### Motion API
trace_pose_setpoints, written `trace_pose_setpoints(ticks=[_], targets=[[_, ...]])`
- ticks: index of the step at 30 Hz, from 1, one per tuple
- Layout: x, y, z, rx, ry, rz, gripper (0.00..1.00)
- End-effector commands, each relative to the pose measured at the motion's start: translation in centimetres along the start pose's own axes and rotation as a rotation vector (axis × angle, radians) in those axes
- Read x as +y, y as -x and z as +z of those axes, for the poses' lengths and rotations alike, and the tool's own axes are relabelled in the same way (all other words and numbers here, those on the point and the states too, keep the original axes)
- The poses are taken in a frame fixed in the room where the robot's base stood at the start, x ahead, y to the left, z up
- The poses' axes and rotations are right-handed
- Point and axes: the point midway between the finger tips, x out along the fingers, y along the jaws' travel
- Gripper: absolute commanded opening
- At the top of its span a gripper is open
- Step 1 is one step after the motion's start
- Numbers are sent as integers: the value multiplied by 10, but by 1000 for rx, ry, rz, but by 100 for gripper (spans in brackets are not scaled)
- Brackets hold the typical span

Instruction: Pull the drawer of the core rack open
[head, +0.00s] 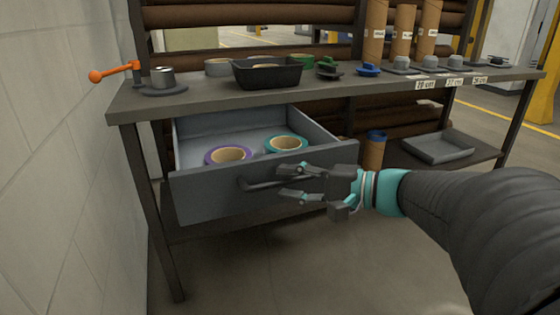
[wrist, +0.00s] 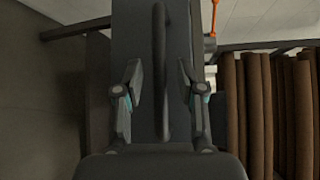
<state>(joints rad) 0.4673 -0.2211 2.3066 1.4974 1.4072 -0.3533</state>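The drawer (head: 262,187) of the core rack (head: 135,106) is pulled well out from under the worktop, its inside visible. Its dark bar handle (head: 258,184) is on the front panel. My gripper (head: 288,182) is in front of the panel at the right part of the handle. In the wrist view the handle (wrist: 161,75) runs between the two spread fingers (wrist: 161,98), with a gap on each side. The gripper is open and holds nothing. A purple-rimmed roll (head: 210,156) and a teal-rimmed roll (head: 286,142) lie in the drawer.
A wall (head: 60,160) stands close on the left. The worktop carries an orange-handled clamp (head: 115,73), a black tray (head: 267,72) and several small parts. A grey tray (head: 438,148) and a blue-capped tube (head: 375,150) are on the lower shelf. The floor before the drawer is clear.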

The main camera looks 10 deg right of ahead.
Motion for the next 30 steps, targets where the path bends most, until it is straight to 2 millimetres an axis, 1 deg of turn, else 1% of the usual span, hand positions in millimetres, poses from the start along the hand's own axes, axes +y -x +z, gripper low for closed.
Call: trace_pose_setpoints(ticks=[1,9,18,24,30], targets=[[0,7,-1,5,0,-1,39],[0,47,-1,7,0,-1,39],[0,87,-1,4,-1,-1,39],[0,103,0,2,0,0,39],[0,107,0,1,-1,0,39]])
